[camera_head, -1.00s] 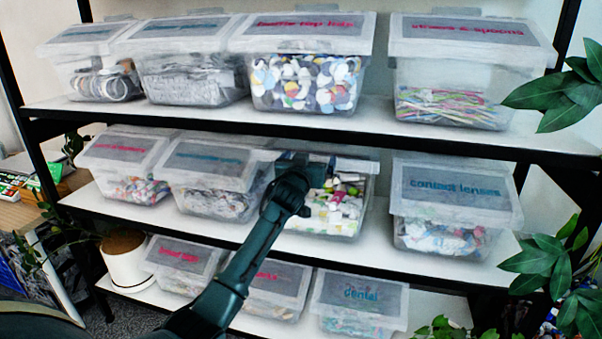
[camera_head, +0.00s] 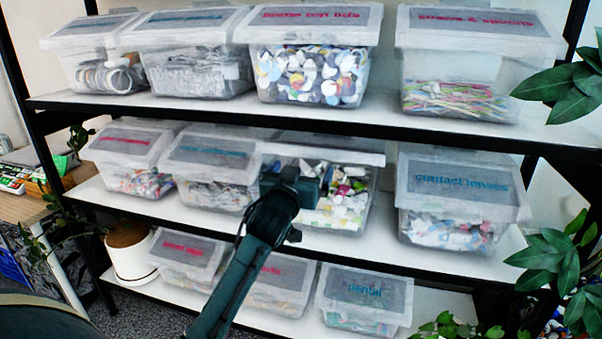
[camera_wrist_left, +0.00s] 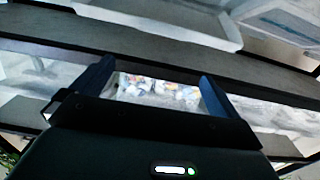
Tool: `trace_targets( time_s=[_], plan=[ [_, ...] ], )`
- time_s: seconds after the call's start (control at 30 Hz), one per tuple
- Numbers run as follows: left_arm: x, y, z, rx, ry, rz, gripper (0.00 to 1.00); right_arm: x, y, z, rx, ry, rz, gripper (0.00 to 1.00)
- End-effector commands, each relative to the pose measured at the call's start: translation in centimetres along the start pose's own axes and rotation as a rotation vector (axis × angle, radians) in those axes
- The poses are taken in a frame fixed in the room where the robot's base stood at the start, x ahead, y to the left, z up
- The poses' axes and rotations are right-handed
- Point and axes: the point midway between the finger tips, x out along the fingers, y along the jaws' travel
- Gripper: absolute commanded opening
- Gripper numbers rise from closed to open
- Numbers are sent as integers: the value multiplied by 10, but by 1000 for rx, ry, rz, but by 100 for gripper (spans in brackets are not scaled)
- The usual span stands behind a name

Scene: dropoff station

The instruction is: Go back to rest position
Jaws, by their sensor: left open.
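My left gripper (camera_head: 305,188) is in front of the middle shelf, near a clear bin of mixed small items (camera_head: 340,205). In the left wrist view my left gripper (camera_wrist_left: 155,85) has its two fingers well apart, open, with nothing held between them. A bin's contents (camera_wrist_left: 160,92) show beyond the gap. In the head view the gripper hides part of the bin's left side, and I cannot tell whether it touches the bin. My right gripper is not in view.
Lidded clear bins stand on all three shelves, such as contact lenses (camera_head: 455,215) and dental (camera_head: 362,300). Plant leaves (camera_head: 545,260) hang at the right. A white pot (camera_head: 130,255) stands at the lower left. The black shelf edge (camera_head: 400,262) runs below the gripper.

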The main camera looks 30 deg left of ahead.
Motion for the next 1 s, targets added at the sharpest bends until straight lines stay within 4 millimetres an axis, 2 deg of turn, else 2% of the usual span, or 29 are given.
trace_targets(
  time_s=[0.37,0.47,0.57,0.67,0.7,0.77,0.8,0.87,0.9,1.0],
  plan=[
    [0,0,1,1,-2,1,100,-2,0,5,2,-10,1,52],
    [-5,6,18,13,-26,18,100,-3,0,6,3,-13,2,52],
    [-22,18,59,45,-86,64,100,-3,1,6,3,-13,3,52],
    [-56,37,119,86,-174,138,100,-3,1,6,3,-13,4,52],
    [-73,45,144,102,-212,172,100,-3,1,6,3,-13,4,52],
    [-101,56,178,119,-267,222,100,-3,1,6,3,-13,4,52],
    [-122,63,200,128,-304,256,100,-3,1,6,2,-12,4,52],
    [-155,72,231,138,-359,304,100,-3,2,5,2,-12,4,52],
    [-179,78,249,142,-394,336,100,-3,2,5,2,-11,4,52],
    [-236,90,285,142,-476,406,100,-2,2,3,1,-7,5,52]
  ],
)
